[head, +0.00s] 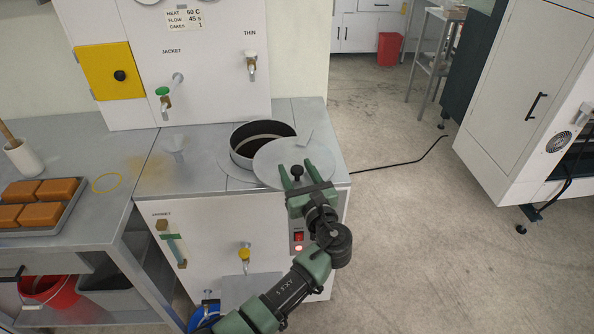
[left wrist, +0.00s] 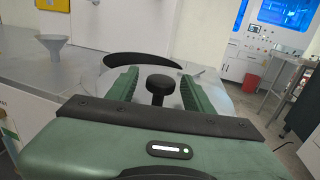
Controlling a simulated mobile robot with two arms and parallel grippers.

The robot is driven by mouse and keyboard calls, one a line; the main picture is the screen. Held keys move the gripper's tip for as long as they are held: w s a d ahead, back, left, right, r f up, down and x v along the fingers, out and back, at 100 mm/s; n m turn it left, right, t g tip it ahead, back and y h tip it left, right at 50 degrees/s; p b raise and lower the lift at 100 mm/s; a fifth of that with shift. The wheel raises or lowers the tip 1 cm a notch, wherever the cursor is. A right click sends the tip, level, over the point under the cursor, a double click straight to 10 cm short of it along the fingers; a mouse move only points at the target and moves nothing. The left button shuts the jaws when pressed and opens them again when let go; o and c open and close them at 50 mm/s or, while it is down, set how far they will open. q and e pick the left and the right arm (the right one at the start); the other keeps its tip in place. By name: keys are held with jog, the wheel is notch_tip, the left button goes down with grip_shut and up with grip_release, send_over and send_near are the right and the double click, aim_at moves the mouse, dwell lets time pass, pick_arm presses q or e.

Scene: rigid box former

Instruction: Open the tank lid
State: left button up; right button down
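The round tank (head: 240,160) is sunk in the metal counter, and much of its dark opening shows. The grey disc lid (head: 272,165) sits off to the right front of the opening, overlapping the tank's near right rim. I cannot tell whether it rests on the counter or is tilted. Its black knob (head: 297,171) stands up near my left gripper (head: 296,176). In the left wrist view the knob (left wrist: 159,82) is between the two green fingers of the left gripper (left wrist: 160,88), with a gap on each side. The right gripper is out of view.
A tap (head: 251,66) marked THIN hangs from the panel behind. A tray (head: 45,212) of orange blocks is on the left table. Open floor lies to the right.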

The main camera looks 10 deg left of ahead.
pick_arm(q)
jog(key=shift+s, duration=0.1)
jog(key=shift+s+d+p, duration=0.2)
jog(key=shift+s+p, duration=0.1)
jog(key=shift+p, duration=0.05)
jog(key=p+v, duration=0.2)
jog(key=v, duration=0.3)
jog(key=shift+s+d+r+p, duration=0.1)
jog(key=shift+s+r+p, duration=0.05)
jog(key=shift+s+p, duration=0.15)
jog(key=shift+s+d, duration=0.3)
jog(key=shift+s, duration=0.3)
